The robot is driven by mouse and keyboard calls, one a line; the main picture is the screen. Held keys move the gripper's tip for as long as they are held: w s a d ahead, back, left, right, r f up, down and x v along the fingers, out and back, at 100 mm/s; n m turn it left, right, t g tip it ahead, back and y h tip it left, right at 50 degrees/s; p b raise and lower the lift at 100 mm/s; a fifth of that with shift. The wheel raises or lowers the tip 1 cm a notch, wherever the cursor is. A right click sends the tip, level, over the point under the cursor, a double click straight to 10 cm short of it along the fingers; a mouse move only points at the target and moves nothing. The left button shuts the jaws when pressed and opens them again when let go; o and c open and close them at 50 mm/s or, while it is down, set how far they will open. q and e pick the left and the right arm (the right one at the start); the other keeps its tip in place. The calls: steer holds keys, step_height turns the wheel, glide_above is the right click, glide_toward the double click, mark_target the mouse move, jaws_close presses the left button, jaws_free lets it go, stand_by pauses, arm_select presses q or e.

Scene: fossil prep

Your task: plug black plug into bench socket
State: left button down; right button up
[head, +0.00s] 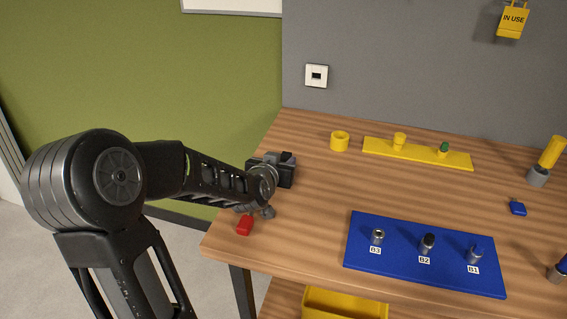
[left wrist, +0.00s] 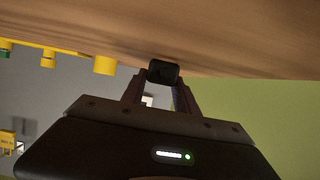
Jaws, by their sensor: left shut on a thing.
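My left gripper (left wrist: 162,78) is shut on the black plug (left wrist: 163,71), which sits between the two fingertips in the left wrist view. In the head view my left gripper (head: 287,157) is over the left back part of the bench, and the plug is hard to tell from the dark gripper. The socket (head: 316,76), a white square plate with a dark opening, is on the grey wall above the bench. It is apart from the gripper, farther back and higher. A white patch between the fingers in the left wrist view may be it. My right gripper is out of view.
A red plug (head: 244,226) lies near the bench's left edge. A blue plug (head: 517,208) lies at right. A blue board (head: 398,262) holds labelled posts. The bench's middle is clear.

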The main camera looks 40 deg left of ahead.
arm_select(q)
step_height(320, 180, up, 10)
stand_by(0.7)
stand_by(0.4)
steer(key=c, duration=1.4)
jaws_free()
steer(key=shift+c, duration=0.2)
jaws_close()
